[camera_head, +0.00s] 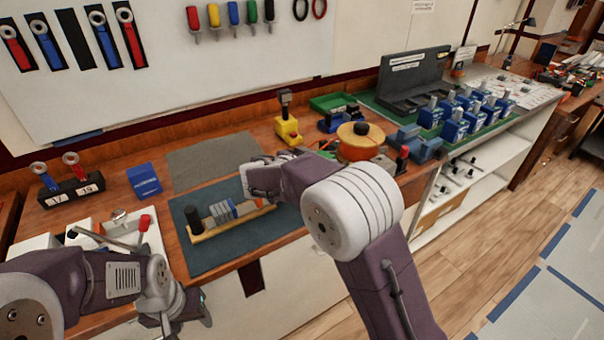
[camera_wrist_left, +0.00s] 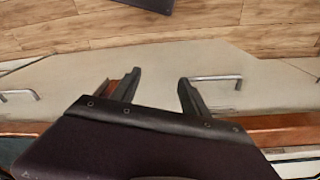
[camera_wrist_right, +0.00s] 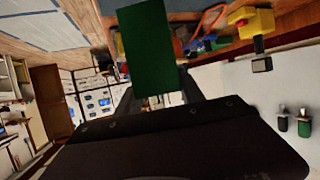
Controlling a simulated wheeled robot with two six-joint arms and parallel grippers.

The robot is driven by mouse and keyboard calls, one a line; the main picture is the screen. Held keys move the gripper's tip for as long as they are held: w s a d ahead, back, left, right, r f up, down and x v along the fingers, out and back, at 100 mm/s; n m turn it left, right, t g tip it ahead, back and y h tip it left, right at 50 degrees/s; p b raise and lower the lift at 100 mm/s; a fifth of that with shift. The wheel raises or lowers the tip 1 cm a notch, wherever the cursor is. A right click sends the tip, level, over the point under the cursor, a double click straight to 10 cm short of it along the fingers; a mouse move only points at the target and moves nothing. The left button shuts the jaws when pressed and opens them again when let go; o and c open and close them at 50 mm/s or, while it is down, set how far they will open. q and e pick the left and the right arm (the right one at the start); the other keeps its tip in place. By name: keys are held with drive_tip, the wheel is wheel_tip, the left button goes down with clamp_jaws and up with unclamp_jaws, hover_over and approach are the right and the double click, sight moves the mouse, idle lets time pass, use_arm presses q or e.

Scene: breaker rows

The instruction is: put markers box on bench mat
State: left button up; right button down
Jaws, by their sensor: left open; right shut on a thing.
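My right gripper (camera_wrist_right: 155,100) is shut on a dark green box (camera_wrist_right: 148,45), seen in the right wrist view. In the head view the forearm hides these fingers and most of the box. No label shows on its visible face. A blue box (camera_head: 144,181) with small white print stands on the bench at the left. A grey mat (camera_head: 210,160) lies bare near the wall. A dark blue mat (camera_head: 215,262) lies nearer the front edge. My left gripper (camera_head: 190,308) is open and empty in front of the bench; its spread fingers show in the left wrist view (camera_wrist_left: 160,82).
A wooden rail with grey blocks (camera_head: 230,214) sits on the dark blue mat. A yellow tool (camera_head: 288,130), an orange round thing (camera_head: 360,142) and blue breakers on a green mat stand to the right. A white tray (camera_head: 85,240) is at left.

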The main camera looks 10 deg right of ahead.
drive_tip(key=w+f, duration=0.1)
drive_tip(key=f, duration=0.1)
drive_tip(key=w+f, duration=0.2)
drive_tip(key=w+f+p, duration=0.1)
drive_tip(key=f, duration=0.1)
drive_tip(key=shift+w+f, duration=0.3)
drive_tip(key=shift+s, duration=0.1)
drive_tip(key=c, duration=0.7)
unclamp_jaws()
drive_tip(key=shift+f, duration=0.1)
drive_tip(key=shift+a, duration=0.1)
drive_tip(key=b+v, duration=0.1)
drive_tip(key=v, duration=1.1)
drive_tip(key=shift+b, duration=0.4)
